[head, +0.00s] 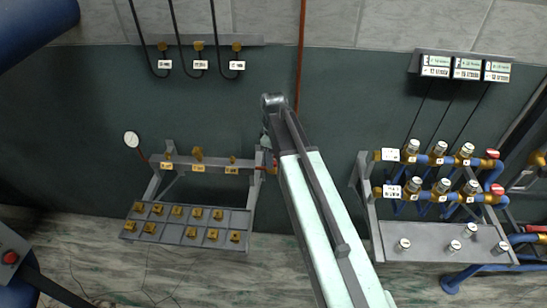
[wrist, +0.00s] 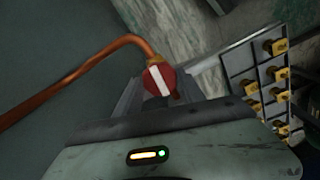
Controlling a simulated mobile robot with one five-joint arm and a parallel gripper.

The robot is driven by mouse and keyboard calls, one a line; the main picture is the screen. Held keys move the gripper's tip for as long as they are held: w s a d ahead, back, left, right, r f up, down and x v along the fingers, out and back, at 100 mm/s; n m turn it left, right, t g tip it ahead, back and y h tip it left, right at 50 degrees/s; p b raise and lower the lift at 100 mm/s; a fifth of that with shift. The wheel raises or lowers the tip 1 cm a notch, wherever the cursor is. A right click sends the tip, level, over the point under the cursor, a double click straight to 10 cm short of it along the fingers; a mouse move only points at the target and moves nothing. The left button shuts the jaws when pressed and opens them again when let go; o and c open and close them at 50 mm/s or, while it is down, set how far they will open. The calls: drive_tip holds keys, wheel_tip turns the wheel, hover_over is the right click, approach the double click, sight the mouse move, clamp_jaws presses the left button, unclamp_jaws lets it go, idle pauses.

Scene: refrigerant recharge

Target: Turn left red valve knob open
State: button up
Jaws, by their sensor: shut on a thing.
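The red valve knob (wrist: 160,80) has a white stripe across its face and shows in the middle of the wrist view. A copper pipe (wrist: 85,68) bends down just behind it. My gripper (wrist: 157,92) is at the knob and shut on it, with grey parts on both sides of the knob. In the head view my arm reaches to the right end of the left rack (head: 205,167). There my arm hides most of the knob and the gripper's fingertips.
A tray (head: 187,240) with several brass fittings hangs below the left rack. A gauge (head: 131,139) is at its left. At the right, another rack (head: 365,205) holds blue pipes and several valves. Hoses hang from a wall bar (head: 200,41). Bare dark wall lies between the racks.

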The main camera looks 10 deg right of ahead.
drive_tip(key=shift+n, duration=0.5)
drive_tip(key=o, duration=1.4)
drive_tip(key=shift+c, duration=0.2)
drive_tip(key=shift+r, duration=0.1)
wheel_tip(320, 180, up, 8)
drive_tip(key=p, duration=0.8)
drive_tip(key=shift+f, duration=0.25)
drive_tip(key=shift+f, duration=0.1)
